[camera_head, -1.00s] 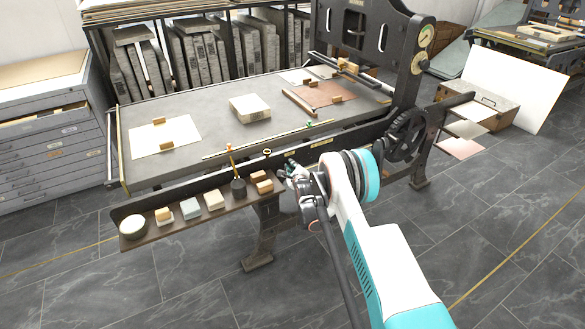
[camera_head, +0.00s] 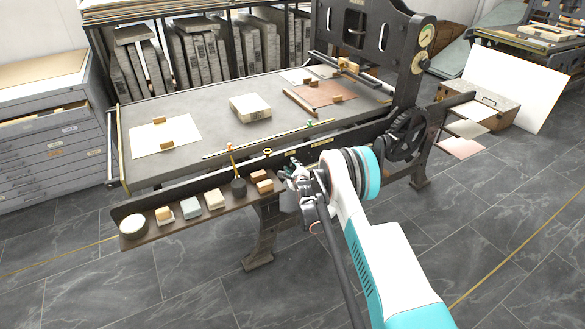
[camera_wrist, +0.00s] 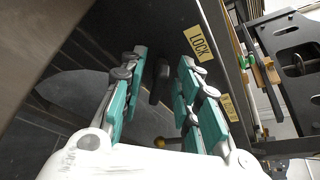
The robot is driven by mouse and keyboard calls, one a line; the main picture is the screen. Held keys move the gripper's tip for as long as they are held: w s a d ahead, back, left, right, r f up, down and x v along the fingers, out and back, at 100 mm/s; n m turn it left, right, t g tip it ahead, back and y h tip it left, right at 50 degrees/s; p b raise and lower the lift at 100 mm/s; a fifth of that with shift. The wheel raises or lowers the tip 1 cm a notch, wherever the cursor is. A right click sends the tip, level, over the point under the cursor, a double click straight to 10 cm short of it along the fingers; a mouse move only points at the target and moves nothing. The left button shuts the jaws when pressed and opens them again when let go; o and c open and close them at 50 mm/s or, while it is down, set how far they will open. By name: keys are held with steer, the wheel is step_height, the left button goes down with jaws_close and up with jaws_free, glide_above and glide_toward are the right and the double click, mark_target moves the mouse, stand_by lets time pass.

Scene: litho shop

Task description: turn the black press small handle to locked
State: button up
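The black press (camera_head: 405,85) stands behind my arm, with its long bed running left. My gripper (camera_head: 292,170) is at the front rail of the press. In the wrist view my gripper (camera_wrist: 161,62) is open, its two teal-padded fingers apart. A small dark handle-like piece (camera_wrist: 158,84) shows between the fingers; contact with either finger cannot be told. A yellow LOCK label (camera_wrist: 198,43) is on the dark rail just right of the fingertips. A second yellow label (camera_wrist: 229,107) sits lower on the rail, its text unclear. The handle is not distinguishable in the head view.
A wooden shelf (camera_head: 190,219) with blocks and a dark pot lies left of my gripper. A yellowish knob (camera_wrist: 160,142) shows near the palm in the wrist view. A toothed wheel (camera_head: 408,135) is on the right. The floor in front is clear.

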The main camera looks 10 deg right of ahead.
steer(key=v, duration=1.1)
steer(key=shift+o, duration=0.2)
steer(key=shift+a, duration=0.1)
